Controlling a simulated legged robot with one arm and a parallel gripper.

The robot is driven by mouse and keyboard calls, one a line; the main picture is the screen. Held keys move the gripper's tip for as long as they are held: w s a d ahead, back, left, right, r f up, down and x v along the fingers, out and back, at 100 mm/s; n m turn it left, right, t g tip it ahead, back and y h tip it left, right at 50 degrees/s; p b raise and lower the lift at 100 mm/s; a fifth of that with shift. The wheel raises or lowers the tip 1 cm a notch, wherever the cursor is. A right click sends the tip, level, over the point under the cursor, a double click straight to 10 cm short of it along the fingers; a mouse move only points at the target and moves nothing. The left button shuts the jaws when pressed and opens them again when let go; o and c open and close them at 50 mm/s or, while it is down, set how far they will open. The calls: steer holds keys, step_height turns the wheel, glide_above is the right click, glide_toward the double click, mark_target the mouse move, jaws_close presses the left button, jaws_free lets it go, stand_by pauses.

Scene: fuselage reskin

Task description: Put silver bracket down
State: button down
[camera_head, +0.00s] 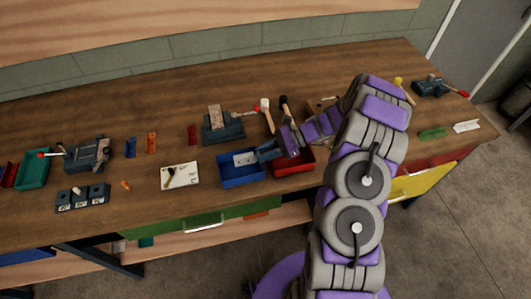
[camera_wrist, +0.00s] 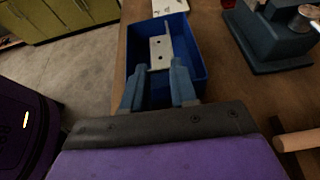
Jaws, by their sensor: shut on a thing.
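The silver bracket (camera_wrist: 160,50) is a light grey plate with dark holes. My gripper (camera_wrist: 163,72) is shut on its near end in the wrist view. The bracket is over the blue bin (camera_wrist: 193,50), inside its outline; I cannot tell whether it touches the bin floor. In the head view the bracket (camera_head: 244,158) shows above the blue bin (camera_head: 241,181), with my gripper (camera_head: 259,156) reaching in from the right. The fingertips hide the bracket's near end.
A red bin (camera_head: 294,168) stands right of the blue bin, under my arm. A dark vise-like block (camera_head: 222,127) stands behind. A white card (camera_head: 180,176) lies to the left.

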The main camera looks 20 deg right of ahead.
steer(key=shift+d, duration=0.55)
steer(key=shift+d+f, duration=0.15)
steer(key=shift+d, duration=0.2)
steer(key=shift+a+f, duration=0.4)
steer(key=shift+a, duration=0.2)
steer(key=c, duration=1.1)
jaws_free()
steer(key=shift+o, duration=1.1)
steer(key=shift+d, duration=0.45)
steer(key=shift+a+r, duration=0.15)
steer(key=shift+r, duration=0.15)
steer(key=p+v, duration=0.3)
steer(key=v, duration=0.9)
steer(key=s+a+r+n+g+h, duration=0.45)
steer(key=s+a+r+n, duration=0.65)
steer(key=a+r, duration=0.4)
steer(key=s+d+r+n+t+h, duration=0.1)
steer(key=s+r+n+h, duration=0.1)
steer(key=s, duration=0.9)
steer(key=s+d+r+n+t+h, duration=0.1)
steer(key=s+n+h, duration=0.4)
steer(key=s, duration=0.7)
steer(key=shift+d+r+h, duration=0.7)
steer(key=shift+d+h, duration=0.15)
steer(key=shift+h, duration=0.1)
